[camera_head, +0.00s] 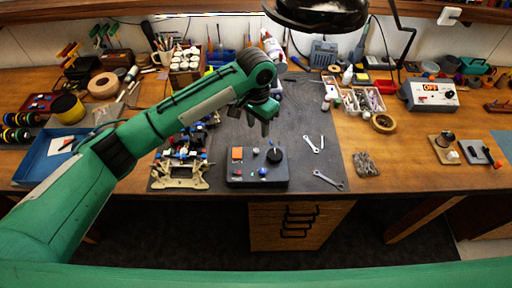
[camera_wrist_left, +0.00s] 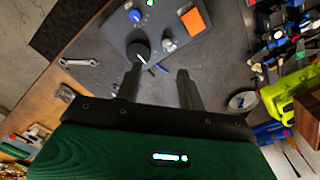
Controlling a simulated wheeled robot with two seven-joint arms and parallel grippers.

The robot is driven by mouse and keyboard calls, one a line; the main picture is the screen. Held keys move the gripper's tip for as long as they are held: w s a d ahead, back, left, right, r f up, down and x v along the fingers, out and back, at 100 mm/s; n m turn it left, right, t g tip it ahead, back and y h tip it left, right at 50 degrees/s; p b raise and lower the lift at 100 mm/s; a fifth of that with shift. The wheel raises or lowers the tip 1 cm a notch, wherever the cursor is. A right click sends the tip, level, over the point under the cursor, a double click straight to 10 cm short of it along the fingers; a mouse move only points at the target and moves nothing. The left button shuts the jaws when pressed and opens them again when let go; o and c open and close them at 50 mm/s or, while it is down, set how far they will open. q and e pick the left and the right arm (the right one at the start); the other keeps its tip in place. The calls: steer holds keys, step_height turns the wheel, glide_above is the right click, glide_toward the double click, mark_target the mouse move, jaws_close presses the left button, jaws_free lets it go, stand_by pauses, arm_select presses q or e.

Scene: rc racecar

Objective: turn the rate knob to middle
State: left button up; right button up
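The dark control box (camera_head: 257,180) sits near the front of the grey mat, and its panel (camera_wrist_left: 115,30) fills the top of the left wrist view. A large round black knob (camera_head: 274,155) with a white pointer line stands on it; it also shows in the left wrist view (camera_wrist_left: 139,52). I cannot read which knob is labelled rate. A blue knob (camera_wrist_left: 135,15), a grey knob (camera_wrist_left: 168,45) and an orange square (camera_wrist_left: 195,22) are also on the box. My left gripper (camera_head: 262,122) is open and empty above the box, fingers apart (camera_wrist_left: 158,72). My right gripper is not in view.
A racecar chassis (camera_head: 180,165) lies left of the box. Wrenches (camera_head: 327,180) lie to its right. A blue tray (camera_head: 50,160), a tape roll (camera_head: 384,122) and a power supply (camera_head: 430,95) stand farther out. A lamp head (camera_head: 316,12) hangs above.

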mark_target(256, 151)
arm_select(q)
steer(key=f+p, duration=0.1)
steer(key=f, duration=0.2)
steer(key=f+p, duration=0.2)
steer(key=f, duration=0.2)
steer(key=w+f+p, duration=0.1)
steer(key=f, duration=0.3)
steer(key=shift+a+f, duration=0.2)
steer(key=shift+a, duration=0.05)
steer(key=shift+f, duration=0.75)
jaws_close()
